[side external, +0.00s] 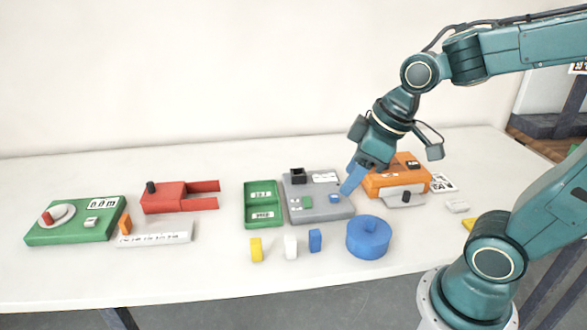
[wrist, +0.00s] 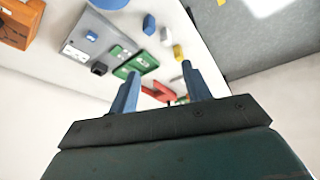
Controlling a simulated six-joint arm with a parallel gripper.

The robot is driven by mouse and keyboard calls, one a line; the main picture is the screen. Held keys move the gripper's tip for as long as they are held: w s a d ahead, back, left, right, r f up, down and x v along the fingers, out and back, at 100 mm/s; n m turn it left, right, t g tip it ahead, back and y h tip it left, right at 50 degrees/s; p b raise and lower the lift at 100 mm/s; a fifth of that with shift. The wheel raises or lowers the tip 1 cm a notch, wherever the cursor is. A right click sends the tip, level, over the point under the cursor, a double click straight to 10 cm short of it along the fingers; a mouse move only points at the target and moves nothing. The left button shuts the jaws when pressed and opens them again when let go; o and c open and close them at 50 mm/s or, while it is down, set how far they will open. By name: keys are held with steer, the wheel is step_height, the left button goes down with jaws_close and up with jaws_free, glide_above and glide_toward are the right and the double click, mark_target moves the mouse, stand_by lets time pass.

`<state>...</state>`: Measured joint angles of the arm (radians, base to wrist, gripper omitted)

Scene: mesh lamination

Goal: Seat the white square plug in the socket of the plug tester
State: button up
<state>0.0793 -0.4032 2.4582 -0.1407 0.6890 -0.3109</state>
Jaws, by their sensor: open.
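The white square plug (side external: 290,246) stands upright on the table between a yellow block (side external: 256,249) and a blue block (side external: 315,240). It also shows beyond my fingers in the wrist view (wrist: 165,36). The grey box (side external: 330,212), which looks like the plug tester, lies behind the blocks, with a raised black socket (side external: 297,176) at its back left and a small blue part near its front right. My gripper (side external: 349,185) has blue fingers and is above the grey box's right side. In the wrist view my gripper (wrist: 160,68) is open and empty.
A green two-compartment tray (side external: 262,190) lies left of the grey box. A red device (side external: 165,200) and a green device (side external: 70,232) lie further left. The front table strip is clear.

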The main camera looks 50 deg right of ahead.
mark_target(291, 238)
steer(key=w+a+f+n+g+y, duration=0.1)
steer(key=w+f+n+y, duration=0.1)
steer(key=w+f+n, duration=0.2)
steer(key=w+f, duration=0.3)
steer(key=f, duration=0.2)
steer(key=shift+w, duration=0.3)
steer(key=shift+f, duration=0.2)
steer(key=shift+x, duration=4.2)
steer(key=shift+a+f, duration=0.1)
steer(key=shift+x, duration=2.45)
jaws_close()
